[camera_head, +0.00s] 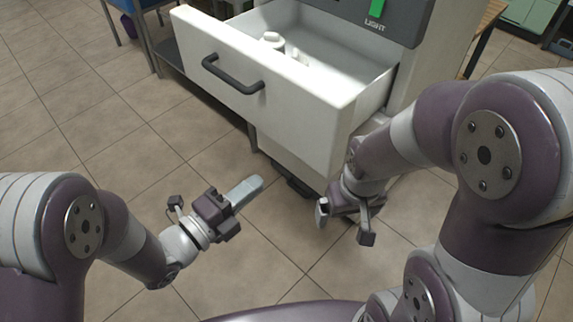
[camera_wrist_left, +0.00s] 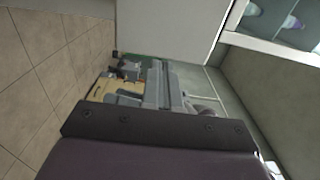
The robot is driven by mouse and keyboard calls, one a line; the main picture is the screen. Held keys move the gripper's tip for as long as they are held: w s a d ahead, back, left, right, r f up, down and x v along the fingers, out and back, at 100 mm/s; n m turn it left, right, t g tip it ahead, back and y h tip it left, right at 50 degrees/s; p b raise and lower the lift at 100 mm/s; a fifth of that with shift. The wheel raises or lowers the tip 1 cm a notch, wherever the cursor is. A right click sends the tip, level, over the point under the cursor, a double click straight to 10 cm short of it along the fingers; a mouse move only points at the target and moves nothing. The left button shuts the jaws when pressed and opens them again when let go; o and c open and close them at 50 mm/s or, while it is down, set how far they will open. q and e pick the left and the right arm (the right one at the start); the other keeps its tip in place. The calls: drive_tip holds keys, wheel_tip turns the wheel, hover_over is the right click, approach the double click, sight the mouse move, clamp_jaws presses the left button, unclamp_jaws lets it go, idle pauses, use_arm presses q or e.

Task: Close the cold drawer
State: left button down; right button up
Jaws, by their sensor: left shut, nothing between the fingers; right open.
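The cold drawer (camera_head: 268,92) is white, with a dark bar handle (camera_head: 232,76) on its front, and stands pulled out from the white cabinet. A small white object (camera_head: 273,41) lies inside it. My left gripper (camera_head: 257,184) is shut and empty, in front of and below the drawer front, apart from it. My right gripper (camera_head: 342,226) is open, near the drawer's lower right corner; I cannot tell whether it touches. In the left wrist view, the shut fingers (camera_wrist_left: 160,85) show in the middle and the drawer handle cannot be made out.
The cabinet's grey panel (camera_head: 375,18) bears a green strip and the word LIGHT above the drawer. A table with a blue side (camera_head: 128,22) stands at the upper left. The tiled floor (camera_head: 110,130) in front and to the left is clear.

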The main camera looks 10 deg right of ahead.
sight(311, 140)
use_arm(q)
drive_tip(key=b+x, duration=0.2)
drive_tip(key=x, duration=1.1)
drive_tip(key=shift+w+d+f+b, duration=0.1)
drive_tip(key=shift+w+d+b, duration=0.05)
drive_tip(key=shift+b, duration=0.25)
drive_tip(key=shift+w+d, duration=0.2)
drive_tip(key=shift+d, duration=0.05)
use_arm(e)
wheel_tip(311, 140, down, 3)
drive_tip(key=shift+w+d, duration=0.1)
drive_tip(key=shift+w, duration=0.05)
